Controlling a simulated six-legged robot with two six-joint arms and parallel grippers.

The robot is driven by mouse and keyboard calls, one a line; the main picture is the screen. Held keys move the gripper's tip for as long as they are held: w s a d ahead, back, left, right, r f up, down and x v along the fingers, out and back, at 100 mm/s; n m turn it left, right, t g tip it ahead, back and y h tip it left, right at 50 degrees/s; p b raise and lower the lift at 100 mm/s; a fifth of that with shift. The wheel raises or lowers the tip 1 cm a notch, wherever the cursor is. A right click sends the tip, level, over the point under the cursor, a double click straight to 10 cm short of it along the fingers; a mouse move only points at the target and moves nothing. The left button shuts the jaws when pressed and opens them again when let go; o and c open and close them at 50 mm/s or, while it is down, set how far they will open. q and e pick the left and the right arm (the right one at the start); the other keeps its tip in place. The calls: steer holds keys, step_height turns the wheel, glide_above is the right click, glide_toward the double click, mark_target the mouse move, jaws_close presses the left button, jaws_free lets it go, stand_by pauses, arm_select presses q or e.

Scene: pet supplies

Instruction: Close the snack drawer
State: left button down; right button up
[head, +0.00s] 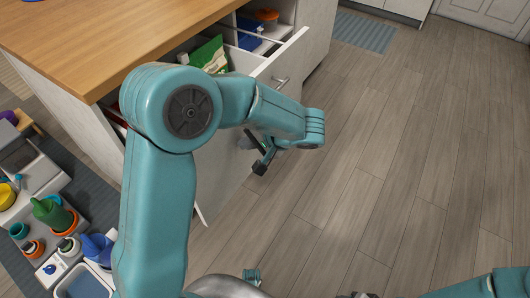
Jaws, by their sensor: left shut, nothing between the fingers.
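The snack drawer (292,58) is pulled out from the wooden-topped cabinet. Its white front has a metal handle (281,80). A green-and-white bag (209,55) and blue items (248,38) show inside the drawer. My left arm crosses in front and hides much of the drawer and its front. My left gripper (262,163) is shut and empty, in front of the lower part of the white front. I cannot tell whether it touches the front. My right gripper is not in view; only part of the right arm shows at the bottom right.
The wooden countertop (110,35) is above the drawer. At the left, a grey stand holds a green bottle (53,214), a blue item (96,247) and colourful cups. The wood floor (400,150) on the right is clear. A grey-blue mat (364,32) lies at the back.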

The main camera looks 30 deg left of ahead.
arm_select(q)
steer(key=a+b, duration=0.3)
steer(key=a, duration=2.4)
steer(key=shift+w+a+r, duration=0.15)
steer(key=shift+w+a, duration=0.2)
steer(key=shift+w, duration=0.1)
steer(key=shift+a+r, duration=0.1)
steer(key=shift+a, duration=0.05)
